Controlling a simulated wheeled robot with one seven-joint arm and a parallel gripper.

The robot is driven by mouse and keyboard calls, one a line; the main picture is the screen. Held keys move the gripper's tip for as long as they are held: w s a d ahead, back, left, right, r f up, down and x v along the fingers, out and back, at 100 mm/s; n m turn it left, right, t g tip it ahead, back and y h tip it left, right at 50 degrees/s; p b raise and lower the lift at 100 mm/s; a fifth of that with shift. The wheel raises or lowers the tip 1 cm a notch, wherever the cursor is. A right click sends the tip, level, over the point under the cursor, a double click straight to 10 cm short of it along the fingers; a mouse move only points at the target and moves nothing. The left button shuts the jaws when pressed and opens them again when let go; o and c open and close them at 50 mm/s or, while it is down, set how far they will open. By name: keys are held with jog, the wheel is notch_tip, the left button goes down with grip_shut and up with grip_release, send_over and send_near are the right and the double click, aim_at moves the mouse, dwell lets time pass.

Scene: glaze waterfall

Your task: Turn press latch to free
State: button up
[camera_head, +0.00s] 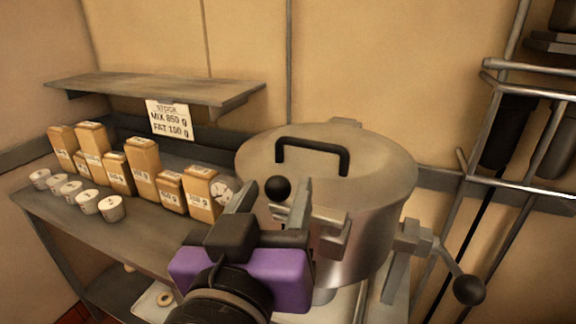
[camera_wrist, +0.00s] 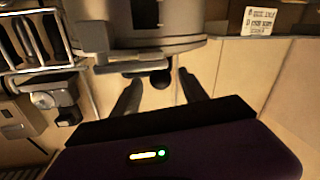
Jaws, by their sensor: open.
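A large steel drum (camera_head: 345,225) stands in the middle of the head view, its round lid carrying a black handle (camera_head: 312,145). On its near side is a grey metal bracket (camera_head: 330,232). A black ball knob (camera_head: 277,188), apparently the latch's, shows in front of the drum. My gripper (camera_head: 275,200) is open at the drum's near side. In the wrist view the same knob (camera_wrist: 160,79) appears between the open fingertips (camera_wrist: 159,76), with a gap to each finger. The drum (camera_wrist: 150,25) and a flat grey bar (camera_wrist: 133,67) are beyond it. The joint between knob and bracket is unclear.
A lever with another black ball (camera_head: 469,290) sticks out low at the drum's right. A bench at the left holds several cardboard boxes (camera_head: 143,165) and small pots (camera_head: 87,202) below a shelf (camera_head: 160,86). A metal rack (camera_head: 520,180) stands at the right.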

aim_at(283, 174)
jog(key=shift+w+d+p, duration=0.2)
jog(key=shift+w+p, duration=0.05)
jog(key=shift+w, duration=1.05)
jog(key=shift+w+d+p, duration=0.15)
jog(key=shift+w+p, duration=0.1)
jog(key=shift+w, duration=1.05)
grip_shut()
